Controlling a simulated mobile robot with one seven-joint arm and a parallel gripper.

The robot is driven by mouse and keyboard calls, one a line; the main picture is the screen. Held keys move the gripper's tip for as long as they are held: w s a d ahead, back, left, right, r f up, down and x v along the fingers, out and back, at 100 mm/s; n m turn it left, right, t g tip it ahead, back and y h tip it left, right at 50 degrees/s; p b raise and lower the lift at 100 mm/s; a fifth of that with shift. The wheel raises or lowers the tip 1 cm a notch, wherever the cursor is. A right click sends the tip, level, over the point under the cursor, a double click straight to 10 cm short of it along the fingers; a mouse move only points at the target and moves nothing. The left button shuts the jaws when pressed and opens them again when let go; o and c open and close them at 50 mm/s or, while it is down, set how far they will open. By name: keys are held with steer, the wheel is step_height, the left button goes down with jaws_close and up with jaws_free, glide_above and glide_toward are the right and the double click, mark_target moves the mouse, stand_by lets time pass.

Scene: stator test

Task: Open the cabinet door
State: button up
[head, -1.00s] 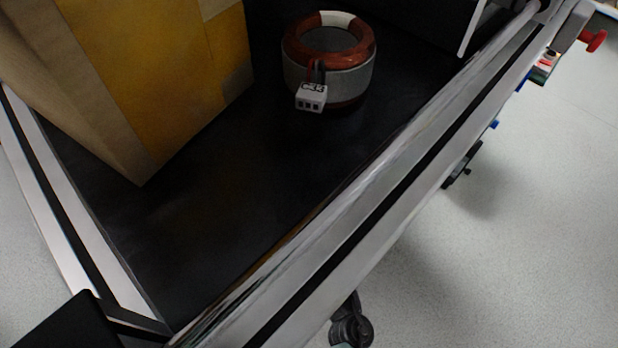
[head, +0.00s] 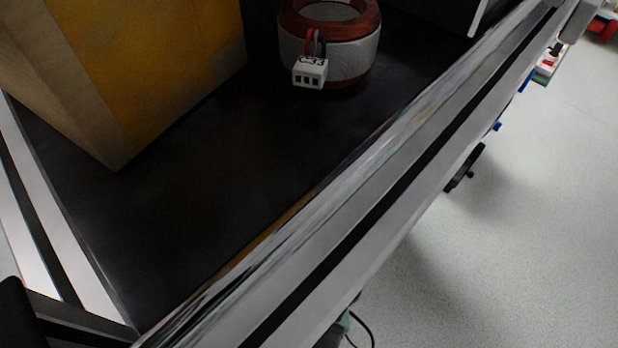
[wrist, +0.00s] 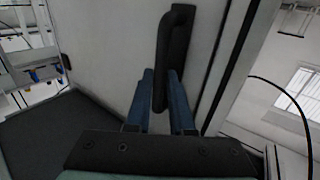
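The cabinet door (wrist: 110,45) shows in the wrist view as a pale grey panel with a dark edge strip on its right. A black bar handle (wrist: 174,50) stands upright on the panel. My gripper (wrist: 161,78) has two blue fingers, one on each side of the handle's lower part. The fingers are apart, with the handle between them; whether either finger touches it is hard to tell. The door looks closed as far as this view shows. Neither the handle nor my gripper shows in the head view.
In the head view, a dark tabletop with a metal rail (head: 400,150) holds a cardboard box (head: 125,70) and a copper-wound stator (head: 345,60) with a white connector. Pale floor lies to the right. In the wrist view, a dark surface (wrist: 65,130) lies at lower left.

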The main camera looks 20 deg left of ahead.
jaws_close()
stand_by(1.1)
